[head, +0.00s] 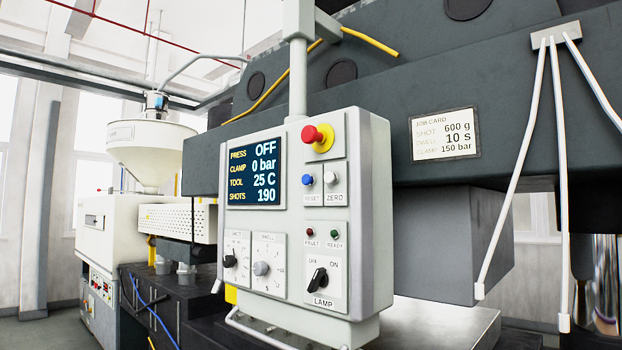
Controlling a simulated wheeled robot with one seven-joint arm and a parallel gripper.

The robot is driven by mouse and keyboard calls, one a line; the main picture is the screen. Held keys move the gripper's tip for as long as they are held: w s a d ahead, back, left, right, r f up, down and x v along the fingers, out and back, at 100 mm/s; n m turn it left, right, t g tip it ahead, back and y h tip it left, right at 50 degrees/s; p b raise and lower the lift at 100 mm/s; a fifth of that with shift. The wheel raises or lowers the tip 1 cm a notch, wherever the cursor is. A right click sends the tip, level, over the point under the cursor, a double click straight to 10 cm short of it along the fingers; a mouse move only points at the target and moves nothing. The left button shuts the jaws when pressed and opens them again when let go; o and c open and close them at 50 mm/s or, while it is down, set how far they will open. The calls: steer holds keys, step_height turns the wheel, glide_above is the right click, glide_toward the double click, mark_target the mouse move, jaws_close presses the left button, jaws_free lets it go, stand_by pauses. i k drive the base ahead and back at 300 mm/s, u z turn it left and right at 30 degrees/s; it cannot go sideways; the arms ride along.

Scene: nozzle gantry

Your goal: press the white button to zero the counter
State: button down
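The white button (331,178) sits on the control panel (372,215), on a small plate labelled ZERO. A blue button (308,181) labelled RESET is just left of it. The counter display (256,174) at the panel's upper left reads PRESS OFF, CLAMP 0 bar, TOOL 25 C, SHOTS 190. My gripper does not show in the head view.
A red emergency-stop knob (317,136) is above the white button. FAULT and READY lights and a black LAMP switch (317,281) are below. Two dials (261,268) are lower left. White hanging rods (525,165) are at right. A rail runs under the panel.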

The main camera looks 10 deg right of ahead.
mark_target(329, 177)
steer(key=z, duration=2.05)
steer(key=k, duration=1.4)
steer(key=u, duration=0.9)
steer(key=i, duration=1)
